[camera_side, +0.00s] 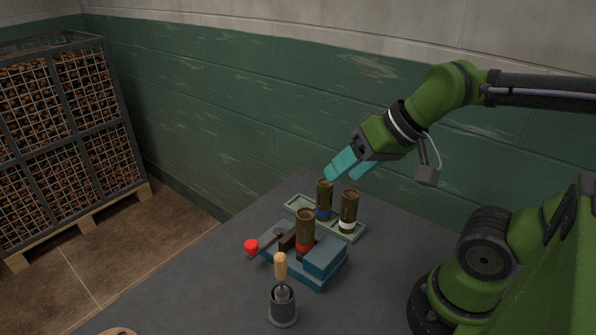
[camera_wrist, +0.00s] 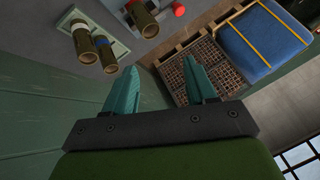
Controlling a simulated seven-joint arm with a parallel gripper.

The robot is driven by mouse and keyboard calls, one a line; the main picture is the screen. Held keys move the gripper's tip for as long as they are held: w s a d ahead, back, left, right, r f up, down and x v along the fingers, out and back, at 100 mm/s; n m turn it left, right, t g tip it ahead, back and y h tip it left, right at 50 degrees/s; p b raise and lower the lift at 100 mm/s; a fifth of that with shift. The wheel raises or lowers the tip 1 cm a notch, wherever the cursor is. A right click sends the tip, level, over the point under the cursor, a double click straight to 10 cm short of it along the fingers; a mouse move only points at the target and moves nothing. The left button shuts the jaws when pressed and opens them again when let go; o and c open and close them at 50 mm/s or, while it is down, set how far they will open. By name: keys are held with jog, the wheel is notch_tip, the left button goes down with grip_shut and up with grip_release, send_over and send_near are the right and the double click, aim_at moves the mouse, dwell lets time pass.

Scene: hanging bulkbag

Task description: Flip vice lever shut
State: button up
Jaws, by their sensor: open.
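The blue vice (camera_side: 323,262) sits on the dark table, with a brown cylinder with a red band (camera_side: 305,236) standing upright at its jaws. Its lever ends in a red knob (camera_side: 251,247) that sticks out to the left in the side view. In the wrist view the red knob (camera_wrist: 179,10) shows at the top edge, and most of the vice is cut off. My gripper (camera_side: 345,166) is open and empty, above and behind the vice, over the tray's far end. Its two teal fingers (camera_wrist: 160,84) are apart in the wrist view.
A pale green tray (camera_side: 297,203) behind the vice holds a blue-banded cylinder (camera_side: 324,201) and a white-banded cylinder (camera_side: 348,211). A wooden-handled tool (camera_side: 281,267) stands in a grey holder (camera_side: 283,307) in front. The green wall (camera_side: 230,120) is close behind. The table's left front is mostly clear.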

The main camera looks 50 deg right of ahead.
jog(key=a+f+n+g, duration=0.1)
jog(key=a+f, duration=0.1)
jog(key=w+a+f+n+g, duration=0.1)
jog(key=a+f+n, duration=0.1)
jog(key=f, duration=0.1)
jog(key=shift+w+a+g, duration=0.2)
jog(key=shift+a+g, duration=0.15)
jog(key=shift+g, duration=0.05)
jog(key=c, duration=0.9)
jog(key=a+f+n, duration=0.1)
jog(key=w+f+n, duration=0.1)
jog(key=a+f+n, duration=0.1)
jog(key=shift+w+a+f+g+h, duration=0.1)
jog(key=shift+w+a+g+h, duration=0.2)
jog(key=shift+a, duration=0.05)
grip_shut()
jog(key=shift+w+n, duration=0.5)
jog(key=shift+w, duration=0.2)
